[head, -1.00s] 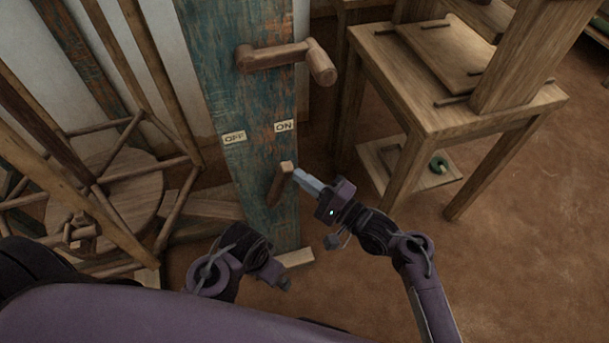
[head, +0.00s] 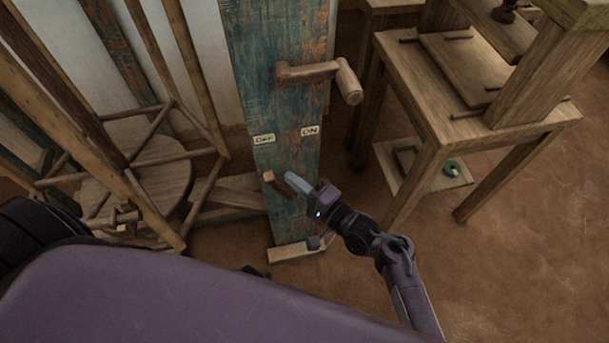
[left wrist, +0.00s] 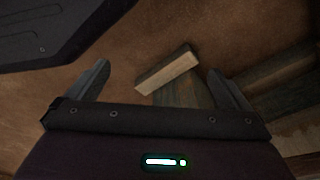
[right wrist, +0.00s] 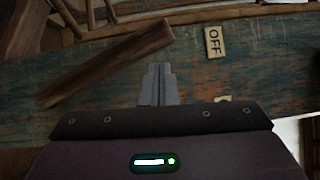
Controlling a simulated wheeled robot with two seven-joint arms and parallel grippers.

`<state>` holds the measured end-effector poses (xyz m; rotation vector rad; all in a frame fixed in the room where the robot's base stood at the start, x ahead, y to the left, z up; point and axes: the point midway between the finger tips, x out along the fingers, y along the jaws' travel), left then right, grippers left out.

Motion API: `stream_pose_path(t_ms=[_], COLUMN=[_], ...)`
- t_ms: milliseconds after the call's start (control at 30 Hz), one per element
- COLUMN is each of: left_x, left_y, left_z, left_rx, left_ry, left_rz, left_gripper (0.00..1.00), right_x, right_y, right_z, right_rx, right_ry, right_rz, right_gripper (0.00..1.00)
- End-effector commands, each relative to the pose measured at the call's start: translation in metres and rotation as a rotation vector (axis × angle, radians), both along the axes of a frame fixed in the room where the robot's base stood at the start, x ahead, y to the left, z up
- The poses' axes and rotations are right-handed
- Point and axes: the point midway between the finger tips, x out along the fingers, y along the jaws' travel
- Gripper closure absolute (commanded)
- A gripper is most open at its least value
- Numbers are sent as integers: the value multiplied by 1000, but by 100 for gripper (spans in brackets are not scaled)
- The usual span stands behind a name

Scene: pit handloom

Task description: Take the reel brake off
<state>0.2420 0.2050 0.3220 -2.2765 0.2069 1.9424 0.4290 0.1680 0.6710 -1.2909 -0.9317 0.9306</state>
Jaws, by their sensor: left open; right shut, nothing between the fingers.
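The brake lever (head: 272,184) is a short wooden bar low on the blue-green post (head: 283,110). Its upper end leans left, toward the OFF label (head: 264,139) and away from the ON label (head: 310,131). My right gripper (head: 289,178) is shut and empty, just right of the lever. In the right wrist view the lever (right wrist: 105,65) lies beyond and left of the shut fingertips (right wrist: 158,68), with the OFF label (right wrist: 214,41) to the right. I cannot tell whether they touch. My left gripper (left wrist: 158,70) is open and empty in the left wrist view.
A wooden crank handle (head: 320,73) sticks out of the post above the labels. A wooden reel frame (head: 140,170) stands at the left. A wooden table (head: 440,110) stands at the right. The brown floor (head: 520,260) is free at the front right.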

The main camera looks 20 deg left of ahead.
Motion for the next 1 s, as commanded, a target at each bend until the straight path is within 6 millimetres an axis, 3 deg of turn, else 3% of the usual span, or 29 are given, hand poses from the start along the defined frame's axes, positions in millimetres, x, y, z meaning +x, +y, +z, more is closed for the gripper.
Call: stream_pose_path(t_ms=[400, 1000], left_x=[-15, -15], left_y=[2, 2], left_z=[-7, -4], left_rx=[1, 0], left_ry=[9, 5], left_rz=[-3, -3], left_gripper=[0, 0], right_x=[-11, -14], right_y=[16, 18], right_z=[-1, 3], right_rx=[1, 4], right_ry=[2, 3], right_rz=[2, 10], right_gripper=[100, 100])
